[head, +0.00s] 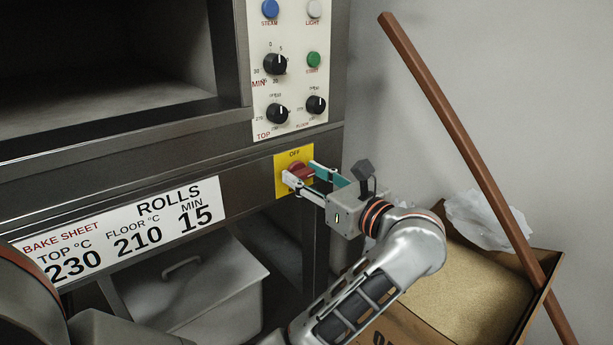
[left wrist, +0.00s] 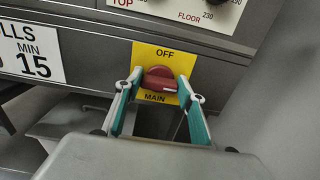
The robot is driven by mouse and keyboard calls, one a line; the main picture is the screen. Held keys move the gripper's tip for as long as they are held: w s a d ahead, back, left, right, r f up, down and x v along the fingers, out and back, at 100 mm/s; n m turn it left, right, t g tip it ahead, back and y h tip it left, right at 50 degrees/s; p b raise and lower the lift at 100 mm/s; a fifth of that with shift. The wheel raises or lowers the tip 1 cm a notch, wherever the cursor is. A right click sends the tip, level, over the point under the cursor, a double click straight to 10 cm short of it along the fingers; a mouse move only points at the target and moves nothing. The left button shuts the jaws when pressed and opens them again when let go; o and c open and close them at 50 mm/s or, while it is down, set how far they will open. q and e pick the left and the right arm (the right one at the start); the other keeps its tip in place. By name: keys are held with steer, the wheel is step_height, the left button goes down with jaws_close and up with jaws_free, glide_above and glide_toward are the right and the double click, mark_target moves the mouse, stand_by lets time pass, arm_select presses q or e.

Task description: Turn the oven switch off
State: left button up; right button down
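The oven switch (head: 300,169) is a red rotary knob on a yellow plate (head: 280,180) low on the oven's front. OFF is printed above it. In the left wrist view the red knob (left wrist: 159,79) lies roughly level, with OFF above and MAIN below. My left gripper (head: 303,174) is at the switch, its fingers apart, one on each side of the knob. In the left wrist view the fingertips of this gripper (left wrist: 161,84) are close to the knob's ends; I cannot tell whether they touch. My right gripper is not in view.
Black dials (head: 275,64) and coloured buttons sit on the panel above. A ROLLS label (head: 130,228) is on the oven front at left. A lidded grey bin (head: 190,285) is below. A cardboard box (head: 470,290) and a leaning wooden pole (head: 460,135) stand at right.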

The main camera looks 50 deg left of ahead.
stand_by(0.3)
arm_select(q)
steer(key=n, duration=0.4)
steer(key=shift+s+f, duration=0.1)
steer(key=n, duration=0.4)
steer(key=shift+n, duration=0.3)
steer(key=n, duration=0.4)
steer(key=shift+s+f+n, duration=0.1)
steer(key=shift+n, duration=0.2)
steer(key=n, duration=0.4)
steer(key=shift+n, duration=0.3)
steer(key=o, duration=1.1)
steer(key=shift+o, duration=0.2)
